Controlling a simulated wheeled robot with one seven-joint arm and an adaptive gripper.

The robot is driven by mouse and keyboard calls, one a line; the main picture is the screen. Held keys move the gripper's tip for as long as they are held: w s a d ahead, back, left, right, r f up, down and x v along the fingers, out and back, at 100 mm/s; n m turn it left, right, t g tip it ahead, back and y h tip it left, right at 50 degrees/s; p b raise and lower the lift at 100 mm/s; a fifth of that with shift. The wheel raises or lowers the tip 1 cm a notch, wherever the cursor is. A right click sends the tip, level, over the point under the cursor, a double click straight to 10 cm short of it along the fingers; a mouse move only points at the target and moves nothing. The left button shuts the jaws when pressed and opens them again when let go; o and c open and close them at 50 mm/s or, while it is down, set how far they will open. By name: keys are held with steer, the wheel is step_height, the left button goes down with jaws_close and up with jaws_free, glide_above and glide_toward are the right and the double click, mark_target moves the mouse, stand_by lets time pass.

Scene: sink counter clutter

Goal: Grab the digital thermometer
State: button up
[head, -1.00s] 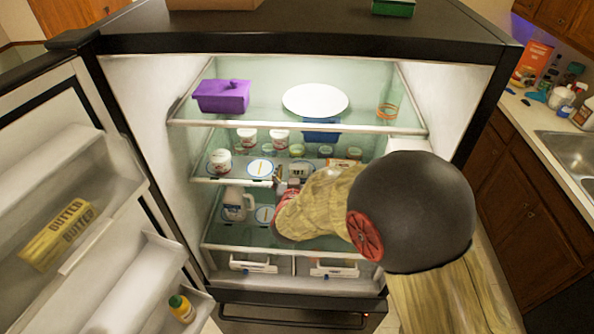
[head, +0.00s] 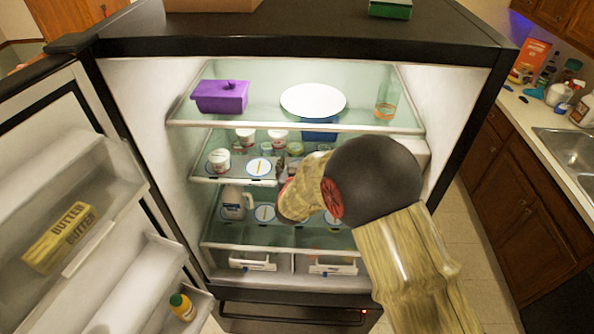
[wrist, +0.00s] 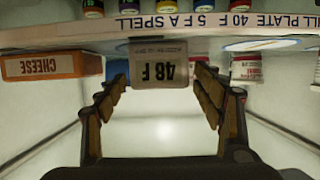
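The digital thermometer (wrist: 158,65) is a small grey block reading 48 F, upside down in the wrist view. It sits on a fridge shelf, ahead of and between my fingertips. My gripper (wrist: 160,84) is open, with one finger on each side of the thermometer. A gap shows between the right finger and the thermometer; the left fingertip is very near its edge, and I cannot tell if they touch. In the head view my arm reaches into the fridge at the middle shelf and hides the thermometer.
A cheese box (wrist: 42,66) and a white-and-red tub (wrist: 246,68) flank the thermometer on the shelf. Several jars stand behind. The upper shelf (head: 300,125) with a white plate (head: 313,100) is above. The open door with butter (head: 60,238) is at left.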

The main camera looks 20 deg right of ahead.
steer(key=c, duration=1)
steer(key=shift+r, duration=0.15)
steer(key=shift+c, duration=0.2)
